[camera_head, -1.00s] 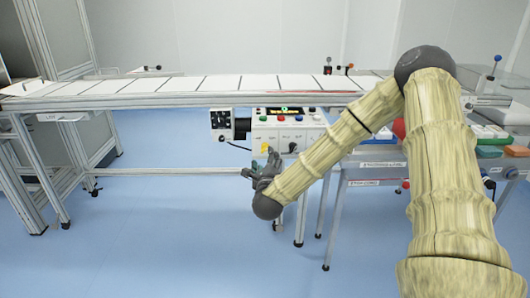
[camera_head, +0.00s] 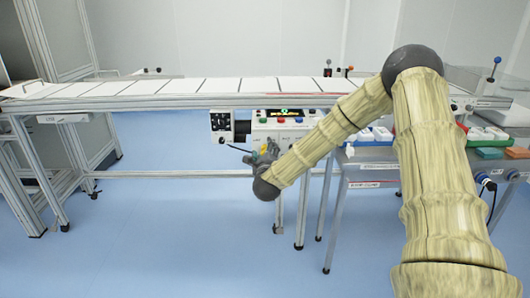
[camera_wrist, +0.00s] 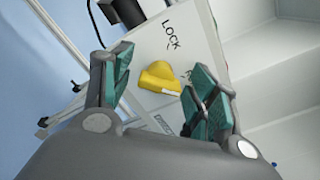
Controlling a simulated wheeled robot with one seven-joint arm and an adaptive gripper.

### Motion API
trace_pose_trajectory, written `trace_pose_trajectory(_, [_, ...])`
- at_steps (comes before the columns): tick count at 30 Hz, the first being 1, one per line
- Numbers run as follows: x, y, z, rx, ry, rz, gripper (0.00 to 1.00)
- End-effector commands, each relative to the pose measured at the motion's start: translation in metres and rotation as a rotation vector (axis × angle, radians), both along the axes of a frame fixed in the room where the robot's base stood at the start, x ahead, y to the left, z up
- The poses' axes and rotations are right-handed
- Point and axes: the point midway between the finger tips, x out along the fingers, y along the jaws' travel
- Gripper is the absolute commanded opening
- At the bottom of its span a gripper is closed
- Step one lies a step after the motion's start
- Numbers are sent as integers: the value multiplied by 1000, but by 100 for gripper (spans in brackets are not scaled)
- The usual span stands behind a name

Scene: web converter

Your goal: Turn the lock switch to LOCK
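The lock switch is a yellow knob (camera_wrist: 158,76) on a light control panel (camera_wrist: 150,45). In the wrist view the word LOCK is printed above it, and another label below is partly hidden by a finger. My gripper (camera_wrist: 156,70) is open, with one teal-padded finger on each side of the knob; I see no clear contact. I cannot tell for certain which way the knob points.
The conveyor (camera_head: 190,87) runs above the control box. A dark switch unit (camera_head: 221,124) adjoins the box on the left. A table with bins (camera_head: 371,137) stands at the right, behind my arm. Open floor lies at the left and below.

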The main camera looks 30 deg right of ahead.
Motion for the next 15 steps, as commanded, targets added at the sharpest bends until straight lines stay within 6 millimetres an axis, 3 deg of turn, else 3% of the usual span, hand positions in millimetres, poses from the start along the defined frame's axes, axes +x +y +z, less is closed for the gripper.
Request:
trace_pose_trajectory(1, [0,0,0,0,0,0,50])
trace_pose_trajectory(9, [0,0,0,0,0,0,5])
trace_pose_trajectory(15, [0,0,0,0,0,0,0])
